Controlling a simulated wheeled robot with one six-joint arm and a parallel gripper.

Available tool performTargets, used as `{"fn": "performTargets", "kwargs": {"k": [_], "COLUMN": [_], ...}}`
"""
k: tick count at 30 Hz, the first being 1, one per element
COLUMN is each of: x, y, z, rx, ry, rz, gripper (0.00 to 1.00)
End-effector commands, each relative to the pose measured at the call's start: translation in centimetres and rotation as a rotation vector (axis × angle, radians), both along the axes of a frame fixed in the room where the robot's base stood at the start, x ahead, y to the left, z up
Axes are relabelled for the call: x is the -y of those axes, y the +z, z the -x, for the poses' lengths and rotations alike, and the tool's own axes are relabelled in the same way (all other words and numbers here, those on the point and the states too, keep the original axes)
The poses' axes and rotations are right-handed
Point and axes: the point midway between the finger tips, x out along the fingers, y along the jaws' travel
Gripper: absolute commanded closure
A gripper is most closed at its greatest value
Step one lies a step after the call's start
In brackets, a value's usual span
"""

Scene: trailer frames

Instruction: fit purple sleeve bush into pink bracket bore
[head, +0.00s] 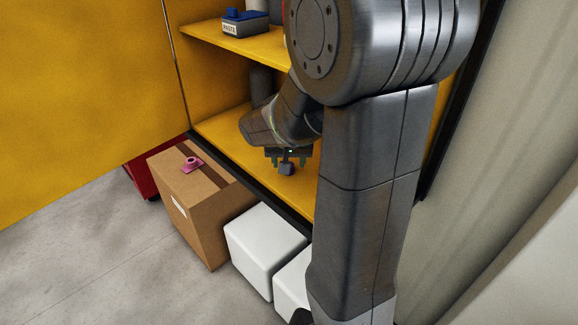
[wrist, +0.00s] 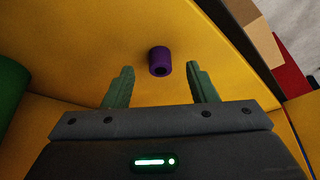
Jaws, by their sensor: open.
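The purple sleeve bush (wrist: 160,61) is a short hollow cylinder over the yellow shelf surface. In the wrist view it lies in the gap between the tips of my gripper (wrist: 161,78), with room on both sides. My gripper's two green fingers are apart and do not grip it. In the head view my gripper (head: 288,160) is low over the lower yellow shelf, and the bush shows as a small dark bluish-purple shape (head: 287,170) just under it. The pink bracket (head: 192,163) lies on top of the cardboard box, with a raised round boss; its bore is too small to make out.
The cardboard box (head: 190,215) stands left of the lower shelf (head: 230,128), beside white blocks (head: 262,248) and a red container (head: 142,180). An upper shelf (head: 225,42) holds a blue-and-grey bin (head: 245,21). A green object (wrist: 10,95) is at the wrist view's left edge.

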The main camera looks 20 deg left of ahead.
Motion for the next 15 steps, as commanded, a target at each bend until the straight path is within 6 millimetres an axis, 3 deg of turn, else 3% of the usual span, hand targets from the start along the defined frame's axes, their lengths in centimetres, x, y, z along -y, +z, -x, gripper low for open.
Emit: {"fn": "performTargets", "kwargs": {"k": [2, 7, 15], "x": [-0.5, -0.8, -0.9], "y": [0.1, -2.1, -2.8], "z": [-1.3, -1.9, -2.1], "rx": [-0.001, -0.001, 0.000], "ry": [-0.003, 0.000, 0.000], "rz": [0.000, 0.003, 0.000], "gripper": [0.48, 0.48, 0.48]}}
